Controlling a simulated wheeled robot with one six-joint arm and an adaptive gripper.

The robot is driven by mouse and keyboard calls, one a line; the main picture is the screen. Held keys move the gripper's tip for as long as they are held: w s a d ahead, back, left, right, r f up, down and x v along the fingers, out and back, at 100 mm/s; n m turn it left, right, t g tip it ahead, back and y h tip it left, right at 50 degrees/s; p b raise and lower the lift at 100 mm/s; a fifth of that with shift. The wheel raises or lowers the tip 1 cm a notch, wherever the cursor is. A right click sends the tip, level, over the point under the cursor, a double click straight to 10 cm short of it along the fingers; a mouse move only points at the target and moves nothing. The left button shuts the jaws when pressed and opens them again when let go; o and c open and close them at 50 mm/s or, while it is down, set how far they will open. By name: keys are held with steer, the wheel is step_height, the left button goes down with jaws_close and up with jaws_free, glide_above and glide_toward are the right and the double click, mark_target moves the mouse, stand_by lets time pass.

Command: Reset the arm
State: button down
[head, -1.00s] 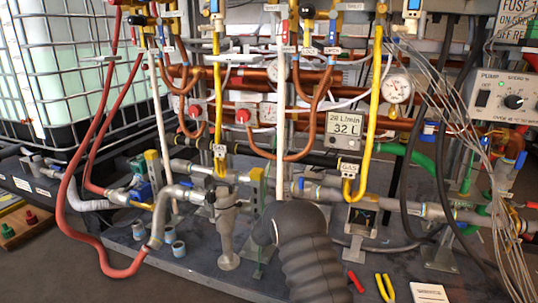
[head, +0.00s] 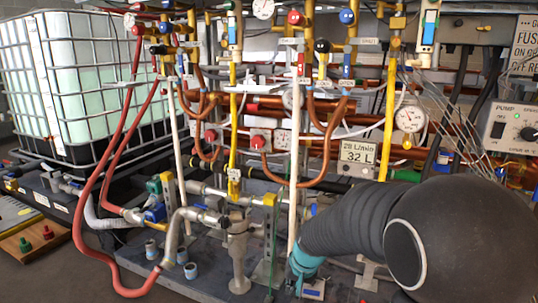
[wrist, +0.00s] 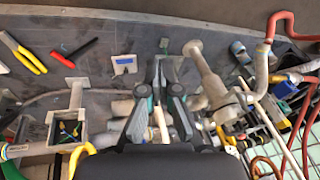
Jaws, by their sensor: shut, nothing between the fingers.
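My arm (head: 350,222) comes in from the lower right of the head view in a dark ribbed sleeve. It slants down and left to my gripper (head: 300,284), low over the grey base plate (head: 205,278). In the wrist view my gripper (wrist: 162,66) points up the picture. Its two dark fingers with teal parts are shut, with nothing held. They are over the plate between a grey valve body (wrist: 210,80) and a white-and-blue tag (wrist: 124,64). I cannot tell the clearance to the pipes beneath.
Pipes, valves and gauges (head: 409,119) fill the space behind my arm. A red hose (head: 84,205) loops at left before a caged tank (head: 75,90). The pump box (head: 512,128) is at right. Yellow-handled pliers (wrist: 24,54) and a red-handled tool (wrist: 75,52) lie on the plate.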

steer(key=s+d+r+n+t+h+p, duration=0.1)
steer(key=s+d+r+p, duration=0.2)
steer(key=s+r, duration=0.7)
steer(key=s+d+r+t+h+p, duration=0.1)
steer(key=s+d+r+p, duration=0.2)
steer(key=s+d+r, duration=0.3)
steer(key=s+r, duration=0.5)
steer(key=s, duration=0.4)
steer(key=shift+s+d+r+n, duration=0.15)
steer(key=shift+s+d+n, duration=0.05)
steer(key=shift+d+n, duration=0.2)
